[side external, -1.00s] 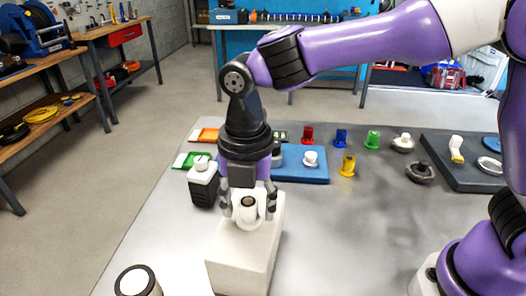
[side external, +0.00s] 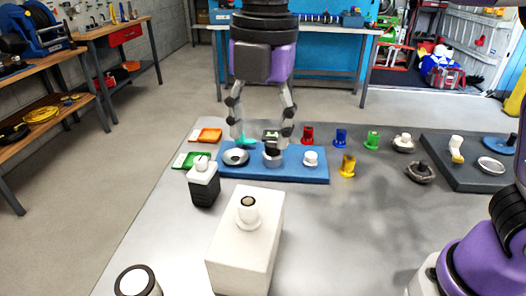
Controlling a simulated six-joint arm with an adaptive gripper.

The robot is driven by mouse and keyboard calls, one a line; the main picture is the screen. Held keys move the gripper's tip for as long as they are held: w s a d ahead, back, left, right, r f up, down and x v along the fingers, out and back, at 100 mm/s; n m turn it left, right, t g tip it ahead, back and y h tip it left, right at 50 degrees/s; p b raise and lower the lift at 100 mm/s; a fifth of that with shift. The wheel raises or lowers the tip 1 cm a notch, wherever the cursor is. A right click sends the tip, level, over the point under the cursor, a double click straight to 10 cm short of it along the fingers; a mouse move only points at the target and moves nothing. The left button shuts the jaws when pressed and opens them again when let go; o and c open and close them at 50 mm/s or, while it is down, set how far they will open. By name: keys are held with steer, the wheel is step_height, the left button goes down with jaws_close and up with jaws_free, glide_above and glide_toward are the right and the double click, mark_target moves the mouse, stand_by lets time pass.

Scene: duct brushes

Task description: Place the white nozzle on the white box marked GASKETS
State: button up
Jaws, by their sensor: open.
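The white nozzle (side external: 248,211), with a round flange at its base and a dark opening on top, stands upright on the top face of the white box (side external: 242,262). No lettering on the box is readable from here. My gripper (side external: 262,137) is open and empty, its two fingers spread apart and pointing down.
The blue board (side external: 300,174) holds several small fittings. A white-topped black bottle (side external: 203,184) stands left of the box, and a white cylinder (side external: 137,282) at the front left. Colored spools and a dark tray (side external: 470,178) lie to the right.

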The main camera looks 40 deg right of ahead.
steer(key=s+d+f+m+t, duration=0.2)
steer(key=d+m, duration=0.6)
steer(key=m, duration=0.4)
steer(key=s+d+f+m+t, duration=0.3)
steer(key=s+d+m, duration=0.3)
steer(key=d+m, duration=0.3)
steer(key=f+m, duration=0.1)
steer(key=m, duration=0.2)
steer(key=shift+s+f, duration=0.25)
steer(key=shift+s, duration=0.05)
